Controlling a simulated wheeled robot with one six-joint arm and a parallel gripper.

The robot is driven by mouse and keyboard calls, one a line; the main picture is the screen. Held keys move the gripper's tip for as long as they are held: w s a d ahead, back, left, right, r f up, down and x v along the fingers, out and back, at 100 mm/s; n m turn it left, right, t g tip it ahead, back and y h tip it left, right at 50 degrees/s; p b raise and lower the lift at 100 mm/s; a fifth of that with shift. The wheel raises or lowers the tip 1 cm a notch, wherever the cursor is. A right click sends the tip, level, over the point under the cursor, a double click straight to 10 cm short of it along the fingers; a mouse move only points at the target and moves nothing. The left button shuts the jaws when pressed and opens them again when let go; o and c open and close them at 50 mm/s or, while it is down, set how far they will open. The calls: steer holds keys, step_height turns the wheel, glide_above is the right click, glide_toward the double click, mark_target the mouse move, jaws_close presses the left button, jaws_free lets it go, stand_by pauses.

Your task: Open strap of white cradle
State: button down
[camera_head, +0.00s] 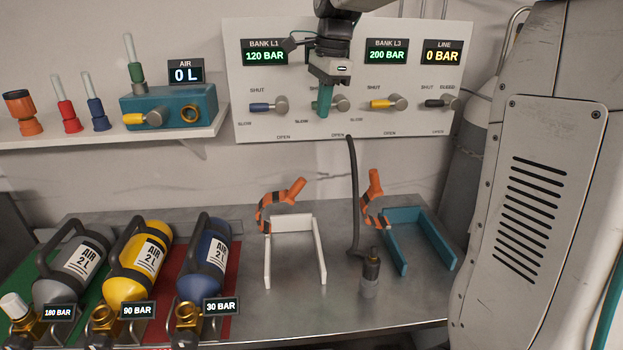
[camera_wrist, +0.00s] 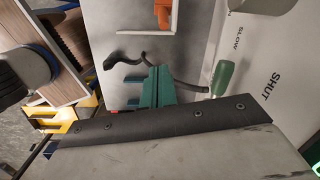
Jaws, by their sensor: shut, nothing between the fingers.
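The white cradle (camera_head: 296,222) is an empty U-shaped frame on the metal bench, right of the bottles. Its orange and black strap (camera_head: 265,210) stands up in a curve at the back left corner, with an orange tab at its upper end. In the wrist view a white edge of the cradle (camera_wrist: 146,32) and part of the orange strap (camera_wrist: 163,12) show at the top. My gripper (camera_head: 323,112) points down in front of the valve panel, well above and behind the cradle. Its green fingers (camera_wrist: 157,80) are shut and empty.
A teal cradle (camera_head: 447,254) with a similar orange strap (camera_head: 372,200) stands to the right. A black hose (camera_head: 353,190) hangs between the cradles to a fitting (camera_head: 371,268). Grey, yellow (camera_head: 140,262) and blue bottles lie at left. The valve panel (camera_head: 400,125) is close behind my gripper.

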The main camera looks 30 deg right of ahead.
step_height(320, 180, down, 20)
steer(key=w+a, duration=0.1)
steer(key=w, duration=0.2)
steer(key=shift+a+r+m, duration=0.2)
steer(key=shift+r+m, duration=0.05)
steer(key=shift+m, duration=0.15)
steer(key=a+r+h, duration=0.1)
steer(key=a, duration=0.1)
steer(key=w+a+r+h, duration=0.1)
steer(key=a, duration=0.1)
steer(key=w+a+r+g+h, duration=0.1)
steer(key=shift+w+a, duration=0.1)
steer(key=shift+a, duration=0.3)
steer(key=shift+w+a+r, duration=0.15)
steer(key=shift+a, duration=0.3)
